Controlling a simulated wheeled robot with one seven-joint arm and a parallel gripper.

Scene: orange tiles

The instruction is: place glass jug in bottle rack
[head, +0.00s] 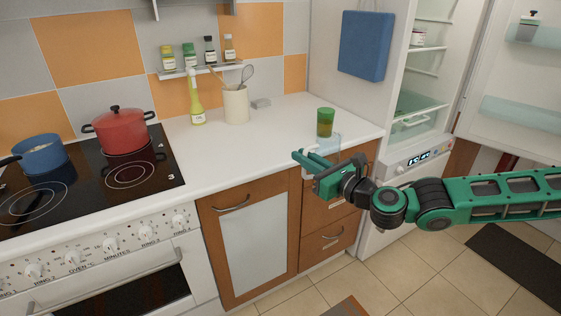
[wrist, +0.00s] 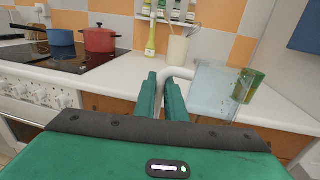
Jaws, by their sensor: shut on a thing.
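The glass jug (wrist: 208,92) is clear with a pale handle, right of my fingers in the wrist view. My gripper (wrist: 163,82) is shut on the handle. In the head view my gripper (head: 306,160) is over the front edge of the counter, and the jug (head: 329,142) is a faint clear shape beside it. Whether the jug touches the counter is unclear. The open fridge door has a clear upper rack (head: 543,36) holding a small bottle and a clear lower rack (head: 522,112) that looks empty. I cannot tell which is the bottle rack.
A green tumbler (head: 325,122) stands on the counter (head: 275,130) close behind the jug. A utensil pot (head: 236,106) and yellow bottle (head: 196,102) stand further left. The fridge (head: 405,150) is open at right. Red (head: 120,131) and blue (head: 40,157) pots sit on the hob.

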